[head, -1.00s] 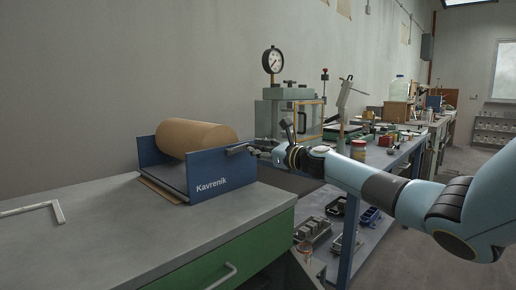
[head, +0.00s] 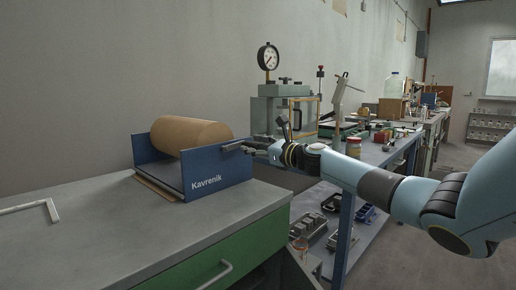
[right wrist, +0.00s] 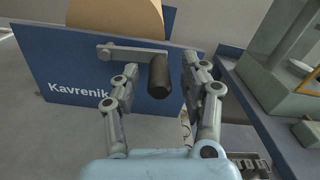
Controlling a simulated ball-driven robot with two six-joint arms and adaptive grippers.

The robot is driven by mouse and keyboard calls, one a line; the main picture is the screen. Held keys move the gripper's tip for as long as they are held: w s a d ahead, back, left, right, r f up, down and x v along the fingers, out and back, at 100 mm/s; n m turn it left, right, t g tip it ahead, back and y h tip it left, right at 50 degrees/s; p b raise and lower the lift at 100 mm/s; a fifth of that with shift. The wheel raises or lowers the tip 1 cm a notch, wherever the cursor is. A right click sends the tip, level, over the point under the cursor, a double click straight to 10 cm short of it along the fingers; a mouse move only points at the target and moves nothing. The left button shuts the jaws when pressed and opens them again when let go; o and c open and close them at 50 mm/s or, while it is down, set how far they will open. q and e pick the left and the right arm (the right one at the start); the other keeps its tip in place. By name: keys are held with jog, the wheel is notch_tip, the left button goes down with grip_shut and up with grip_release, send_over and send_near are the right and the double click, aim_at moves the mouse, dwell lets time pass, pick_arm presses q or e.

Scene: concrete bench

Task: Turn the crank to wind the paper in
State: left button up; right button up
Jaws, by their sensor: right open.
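The blue paper winder (head: 215,178), marked Kavrenik, stands on the grey bench and holds a roll of brown paper (head: 190,134). In the right wrist view, its crank arm (right wrist: 130,50) is a grey bar on the outer face of the side plate. A black crank knob (right wrist: 159,76) sits at the bar's right end. My right gripper (right wrist: 165,95) is open, with one finger to each side of the knob. The knob appears between the fingers; contact cannot be told. In the head view the right gripper (head: 262,152) is beside the winder's right plate. My left gripper is not in view.
A grey metal angle piece (head: 35,206) lies on the bench top (head: 110,225) at left. A second bench with a dial gauge (head: 268,57), a press and several jars runs back on the right. The bench in front of the winder is clear.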

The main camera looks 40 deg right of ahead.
jog(key=s, duration=0.7)
jog(key=shift+s+d, duration=0.2)
jog(key=shift+d, duration=0.1)
dwell(0.5)
